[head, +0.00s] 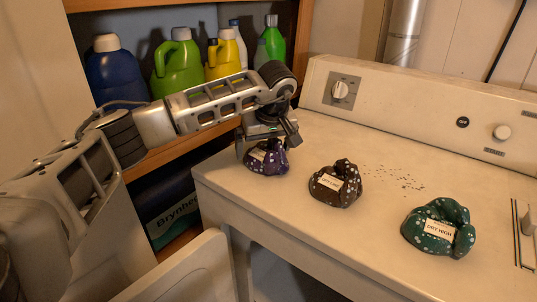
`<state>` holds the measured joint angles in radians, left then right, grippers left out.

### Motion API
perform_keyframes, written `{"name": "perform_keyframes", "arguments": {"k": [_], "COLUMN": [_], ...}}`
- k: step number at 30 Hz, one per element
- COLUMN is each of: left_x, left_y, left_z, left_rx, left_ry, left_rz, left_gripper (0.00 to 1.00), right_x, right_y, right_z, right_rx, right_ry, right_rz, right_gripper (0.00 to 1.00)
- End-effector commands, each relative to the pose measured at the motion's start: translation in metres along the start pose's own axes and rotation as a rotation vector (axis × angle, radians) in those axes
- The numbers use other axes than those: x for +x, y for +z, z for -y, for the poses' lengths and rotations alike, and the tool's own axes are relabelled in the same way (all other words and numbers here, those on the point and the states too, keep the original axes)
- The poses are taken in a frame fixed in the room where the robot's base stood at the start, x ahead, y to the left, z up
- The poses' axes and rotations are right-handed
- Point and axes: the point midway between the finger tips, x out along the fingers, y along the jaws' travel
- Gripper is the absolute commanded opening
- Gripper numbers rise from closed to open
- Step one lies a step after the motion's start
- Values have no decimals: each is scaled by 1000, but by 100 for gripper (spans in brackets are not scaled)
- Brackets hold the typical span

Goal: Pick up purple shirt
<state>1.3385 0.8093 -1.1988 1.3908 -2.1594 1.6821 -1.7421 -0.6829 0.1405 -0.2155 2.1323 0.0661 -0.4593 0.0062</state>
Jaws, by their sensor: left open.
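The purple shirt (268,160), bunched up with white dots and a pale label, lies near the left front corner of the white machine top. My left gripper (267,146) points down over it, its open fingers around the shirt's upper part. The gripper hides part of the shirt, and I cannot tell whether the fingers touch it. My right gripper does not show.
A brown dotted shirt (336,184) and a green dotted shirt (439,229) lie farther right on the machine top (290,205). Dark specks lie between them. A control panel (420,110) rises behind. Bottles, including a green jug (177,72), stand on a shelf behind my left arm.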

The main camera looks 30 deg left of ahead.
Motion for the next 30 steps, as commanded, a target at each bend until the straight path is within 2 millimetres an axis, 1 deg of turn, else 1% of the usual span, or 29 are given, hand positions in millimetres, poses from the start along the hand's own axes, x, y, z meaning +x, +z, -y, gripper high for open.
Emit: {"name": "perform_keyframes", "arguments": {"k": [2, 5, 6, 7, 16, 20, 23, 25, 29, 30], "left_x": [0, 0, 0, 0, -2, -9, -21, -35, -71, -83], "left_y": [0, 0, 0, 0, -1, -4, -9, -13, -2, 1], "left_z": [0, 0, 0, 0, 0, -1, -1, -1, 11, 15], "left_rx": [0, 0, 0, 0, 0, -1, -2, -1, 2, 2], "left_ry": [0, 0, 0, 1, 2, 4, 5, 6, 7, 7], "left_rz": [0, 0, 0, 0, -1, -1, -3, -4, -5, -6], "left_gripper": [100, 75, 64, 61, 61, 60, 60, 60, 60, 60], "right_x": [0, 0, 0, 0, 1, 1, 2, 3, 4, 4], "right_y": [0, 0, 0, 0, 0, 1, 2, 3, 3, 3], "right_z": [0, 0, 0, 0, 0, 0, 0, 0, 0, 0], "right_rx": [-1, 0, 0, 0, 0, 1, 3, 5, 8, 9], "right_ry": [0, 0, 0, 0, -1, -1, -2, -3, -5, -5], "right_rz": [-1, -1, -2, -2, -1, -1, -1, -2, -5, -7], "right_gripper": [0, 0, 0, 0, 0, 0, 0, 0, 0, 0]}}
